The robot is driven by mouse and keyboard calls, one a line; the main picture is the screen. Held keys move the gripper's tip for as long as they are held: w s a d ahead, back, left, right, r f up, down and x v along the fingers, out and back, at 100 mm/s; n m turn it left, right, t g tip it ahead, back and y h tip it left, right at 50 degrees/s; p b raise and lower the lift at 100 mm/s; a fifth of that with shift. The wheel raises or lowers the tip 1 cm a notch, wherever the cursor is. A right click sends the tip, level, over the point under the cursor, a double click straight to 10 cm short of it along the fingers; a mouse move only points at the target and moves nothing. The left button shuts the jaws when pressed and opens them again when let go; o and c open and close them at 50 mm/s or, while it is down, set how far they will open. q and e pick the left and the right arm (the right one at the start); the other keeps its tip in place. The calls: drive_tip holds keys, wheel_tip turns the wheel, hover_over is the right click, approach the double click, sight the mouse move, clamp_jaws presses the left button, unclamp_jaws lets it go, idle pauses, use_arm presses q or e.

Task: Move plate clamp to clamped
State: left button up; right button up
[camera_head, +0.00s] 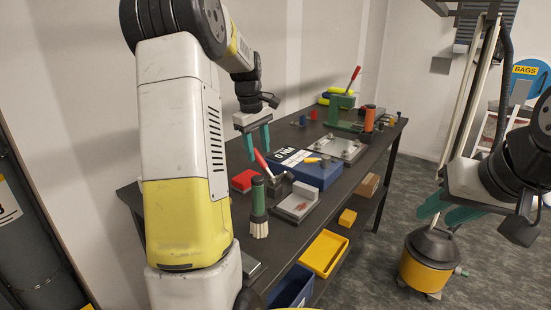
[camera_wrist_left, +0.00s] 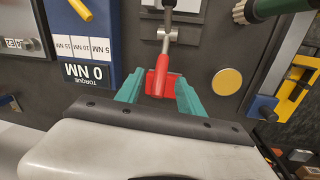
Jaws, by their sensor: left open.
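The plate clamp is a toggle clamp with a red handle (camera_head: 262,165) and a grey metal body (camera_head: 281,186), beside a pale metal plate (camera_head: 299,204). The handle stands tilted up toward the left. My left gripper (camera_head: 258,153) is open just above the handle's tip. In the left wrist view the red handle (camera_wrist_left: 162,62) points in between the open fingers (camera_wrist_left: 160,84), with no clear contact. The clamp's metal parts (camera_wrist_left: 172,14) are at the top edge, partly cut off. My right gripper (camera_head: 450,211) is open and empty, off the bench at the right.
A blue torque box (camera_head: 318,174) stands right behind the clamp; a red block (camera_head: 243,180) lies to its left. A green-handled brush (camera_head: 258,208) stands in front. Another red lever (camera_head: 354,78) is at the far end. A yellow bin (camera_head: 324,254) hangs below the bench's front edge.

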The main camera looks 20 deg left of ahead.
sight(259, 153)
use_arm(q)
drive_tip(key=shift+w+d+f, duration=0.1)
drive_tip(key=shift+f, duration=0.8)
drive_tip(key=shift+w+d+f, duration=0.1)
drive_tip(key=shift+f, duration=0.8)
clamp_jaws()
